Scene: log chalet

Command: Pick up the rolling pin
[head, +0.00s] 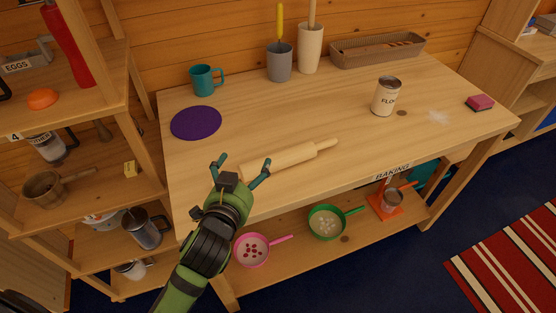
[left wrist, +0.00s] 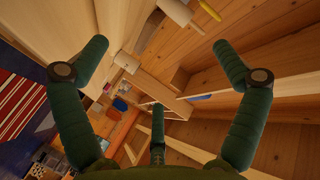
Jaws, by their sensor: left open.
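A pale wooden rolling pin (head: 287,160) lies on the wooden table (head: 310,105), near its front edge, slanting up to the right. Its right handle shows. My left gripper (head: 241,164) is open and empty at the pin's left end in the head view. I cannot tell how high the gripper is above the table. In the left wrist view the open fingers of my left gripper (left wrist: 155,60) have nothing between them. I cannot clearly make out the rolling pin there. My right gripper is not in view.
A purple round mat (head: 196,123) and a teal mug (head: 205,80) are at the table's left. A flour can (head: 386,96) and a pink sponge (head: 480,102) stand right. A basket (head: 378,50) is at the back. Shelves (head: 90,120) flank the left side. The table's middle is clear.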

